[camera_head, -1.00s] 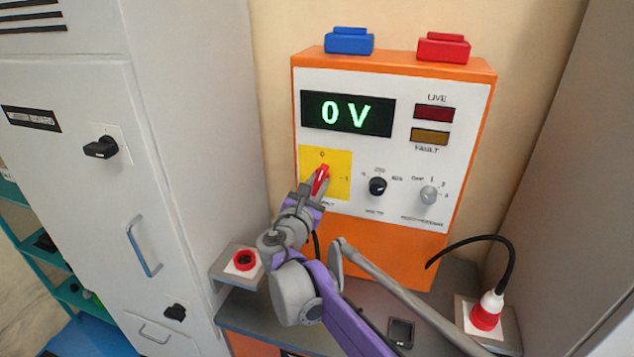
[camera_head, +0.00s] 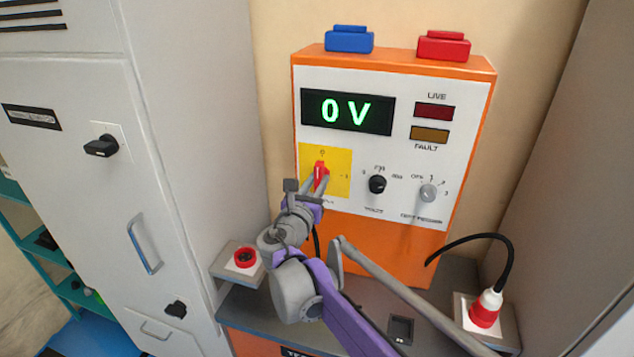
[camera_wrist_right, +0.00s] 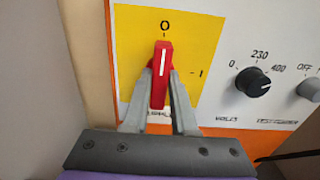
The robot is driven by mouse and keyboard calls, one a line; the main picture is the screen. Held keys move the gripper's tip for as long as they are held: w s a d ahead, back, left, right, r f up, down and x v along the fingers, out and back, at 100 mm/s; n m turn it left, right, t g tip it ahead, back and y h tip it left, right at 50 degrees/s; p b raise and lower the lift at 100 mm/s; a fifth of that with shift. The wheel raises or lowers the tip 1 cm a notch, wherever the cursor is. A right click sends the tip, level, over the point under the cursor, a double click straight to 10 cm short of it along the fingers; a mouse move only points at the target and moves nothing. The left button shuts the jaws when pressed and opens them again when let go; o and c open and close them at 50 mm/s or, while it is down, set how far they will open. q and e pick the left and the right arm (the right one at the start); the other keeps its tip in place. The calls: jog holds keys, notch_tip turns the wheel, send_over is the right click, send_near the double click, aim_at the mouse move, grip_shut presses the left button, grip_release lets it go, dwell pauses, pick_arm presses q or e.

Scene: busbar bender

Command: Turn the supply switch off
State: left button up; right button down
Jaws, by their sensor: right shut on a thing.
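The supply switch is a red handle (camera_head: 320,174) on a yellow plate (camera_head: 341,185) at the left of the orange unit's white panel. In the right wrist view the red handle (camera_wrist_right: 161,75) stands upright, and its white line points to the 0 mark. My right gripper (camera_head: 320,184) is shut on the handle; its two fingers (camera_wrist_right: 161,90) lie on either side of it. The display (camera_head: 347,113) reads 0 V in green. The LIVE lamp (camera_head: 434,111) looks dark red. My left gripper does not show.
A black volts knob (camera_head: 377,184) and a grey selector knob (camera_head: 428,192) sit right of the switch. Blue (camera_head: 349,39) and red (camera_head: 443,46) blocks rest on top of the unit. A grey cabinet (camera_head: 190,120) stands close on the left. A red plug (camera_head: 486,308) stands at right.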

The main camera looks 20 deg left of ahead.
jog(key=shift+f, duration=0.1)
jog(key=c, duration=0.7)
grip_release()
jog(key=s, duration=0.5)
jog(key=s+b, duration=0.1)
jog(key=s, duration=0.5)
jog(key=shift+a, duration=0.2)
